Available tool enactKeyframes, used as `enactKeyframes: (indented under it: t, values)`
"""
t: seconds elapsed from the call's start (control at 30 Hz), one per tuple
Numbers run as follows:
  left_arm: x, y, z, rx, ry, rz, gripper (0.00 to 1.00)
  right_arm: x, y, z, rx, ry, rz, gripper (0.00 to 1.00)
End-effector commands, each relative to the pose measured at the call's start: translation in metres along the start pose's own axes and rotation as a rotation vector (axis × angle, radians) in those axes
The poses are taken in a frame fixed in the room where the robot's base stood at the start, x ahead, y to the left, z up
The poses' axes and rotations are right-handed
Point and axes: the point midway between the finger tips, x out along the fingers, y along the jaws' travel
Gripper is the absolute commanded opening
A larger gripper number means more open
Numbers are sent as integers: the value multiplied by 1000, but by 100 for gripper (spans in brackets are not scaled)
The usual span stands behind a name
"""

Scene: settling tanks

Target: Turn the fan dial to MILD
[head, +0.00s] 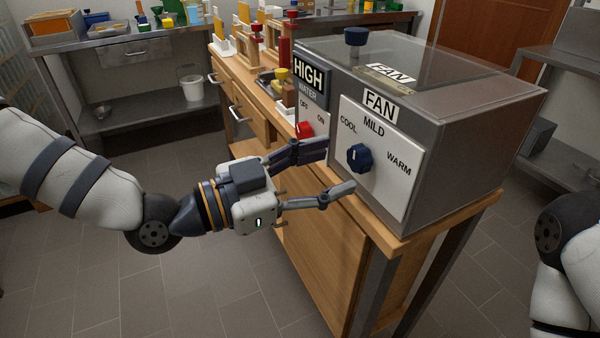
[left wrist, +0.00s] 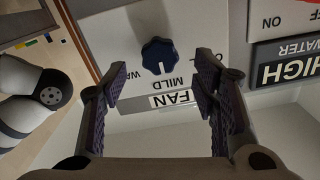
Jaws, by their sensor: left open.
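The fan dial is a dark blue knob (head: 359,157) on a white panel (head: 385,180) marked FAN, with COOL, MILD and WARM around it. It also shows in the left wrist view (left wrist: 157,55), upside down, with MILD just below it. A small pale mark shows on the knob's MILD side there; its exact setting is hard to tell. My left gripper (head: 338,170) is open and empty in front of the panel, apart from the knob. In the left wrist view its fingers (left wrist: 160,90) frame the knob from both sides. My right gripper is out of view.
Left of the fan panel is a WATER panel with a red knob (head: 305,130) and a HIGH sign (head: 309,75). The grey metal box (head: 465,130) stands on a wooden bench (head: 325,240). A blue-topped knob (head: 356,37) stands on its top. Open floor lies left.

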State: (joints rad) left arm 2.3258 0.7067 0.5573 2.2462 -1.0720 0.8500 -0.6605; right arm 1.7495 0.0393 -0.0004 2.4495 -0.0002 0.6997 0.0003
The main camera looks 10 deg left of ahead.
Motion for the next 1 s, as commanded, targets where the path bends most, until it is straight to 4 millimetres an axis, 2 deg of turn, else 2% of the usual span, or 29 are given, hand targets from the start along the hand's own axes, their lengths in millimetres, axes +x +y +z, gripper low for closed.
enactKeyframes:
  t: [0.1,0.3,0.47,0.83,0.87,0.93,0.97,1.0]
  values:
    - [-33,-2,-1,-2,2,-7,54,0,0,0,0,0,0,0]
    - [-70,-1,-1,0,2,-4,54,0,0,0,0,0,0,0]
    - [-78,0,-1,-1,2,0,54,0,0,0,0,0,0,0]
    - [-78,2,3,-15,-11,2,54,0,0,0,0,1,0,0]
    - [-78,5,10,-39,-32,6,54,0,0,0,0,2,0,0]
    - [-79,20,41,-156,-137,18,54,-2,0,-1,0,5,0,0]
    - [-81,31,61,-231,-206,22,54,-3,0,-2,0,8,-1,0]
    - [-88,49,93,-345,-319,23,54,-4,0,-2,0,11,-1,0]
